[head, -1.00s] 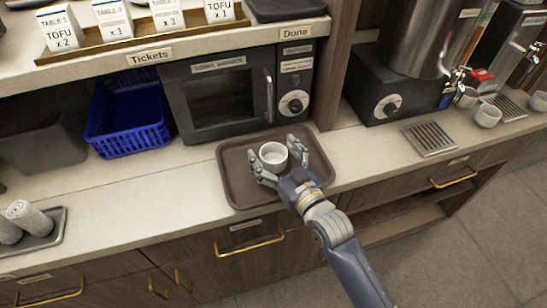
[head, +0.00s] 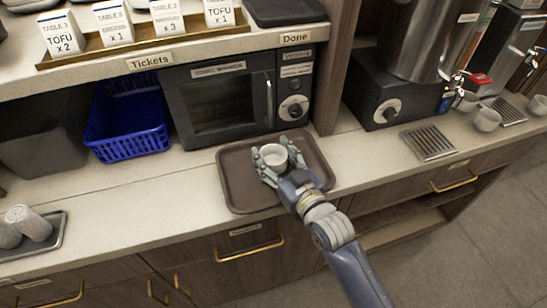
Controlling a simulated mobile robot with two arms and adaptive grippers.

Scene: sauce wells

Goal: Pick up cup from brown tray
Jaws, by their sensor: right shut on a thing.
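A small white cup (head: 273,157) stands upright on the brown tray (head: 236,189) on the counter, in front of the towel warmer. My right gripper (head: 278,164) reaches in from the lower right and is shut on the cup, with fingers on its left and right sides. Part of the cup's near side is hidden by the fingers. I cannot tell whether the cup's base is clear of the tray. My left gripper is not in view.
The towel warmer (head: 220,100) stands just behind the tray. A blue basket (head: 128,125) is to its left. Rolled towels on a dark tray (head: 50,240) lie at the far left. A dispenser (head: 390,95) and more cups (head: 487,119) stand on the right. Counter left of the tray is clear.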

